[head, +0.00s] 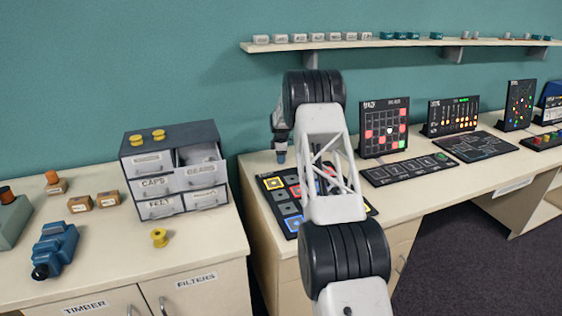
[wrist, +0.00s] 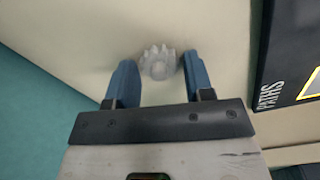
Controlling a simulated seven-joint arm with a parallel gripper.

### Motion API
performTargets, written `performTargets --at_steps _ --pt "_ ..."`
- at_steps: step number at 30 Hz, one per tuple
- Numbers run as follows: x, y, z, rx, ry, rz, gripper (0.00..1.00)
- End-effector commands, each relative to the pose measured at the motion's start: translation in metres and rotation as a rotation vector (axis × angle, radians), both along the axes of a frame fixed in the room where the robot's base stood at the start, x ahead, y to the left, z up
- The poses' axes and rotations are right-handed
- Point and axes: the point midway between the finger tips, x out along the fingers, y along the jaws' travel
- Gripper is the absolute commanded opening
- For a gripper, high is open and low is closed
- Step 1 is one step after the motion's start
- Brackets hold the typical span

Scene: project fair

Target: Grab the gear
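The gear (wrist: 158,62) is a pale grey toothed wheel on the cream worktop, seen in the wrist view. My gripper (wrist: 157,70) is open, with its two blue fingers apart and the gear between and just beyond their tips. No contact with the gear is visible. In the head view my gripper (head: 281,157) points down over the back left of the right-hand table. The gear cannot be made out in the head view.
A dark board with coloured squares (head: 292,222) lies close by; its edge shows in the wrist view (wrist: 290,60). A grey drawer unit (head: 160,165) stands to the left, with a gap between the two tables. Upright panels (head: 384,125) stand to the right.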

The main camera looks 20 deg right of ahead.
Motion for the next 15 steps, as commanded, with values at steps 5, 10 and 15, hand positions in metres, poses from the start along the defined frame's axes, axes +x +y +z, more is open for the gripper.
performTargets --at_steps 5,10,15 --pt "0.0 0.0 0.0 0.0 0.0 0.0 0.2" --pt "0.0 0.0 0.0001 0.0 0.0 0.0 0.14" --pt "0.0 0.0 0.0003 0.0 0.0 0.0 0.14"
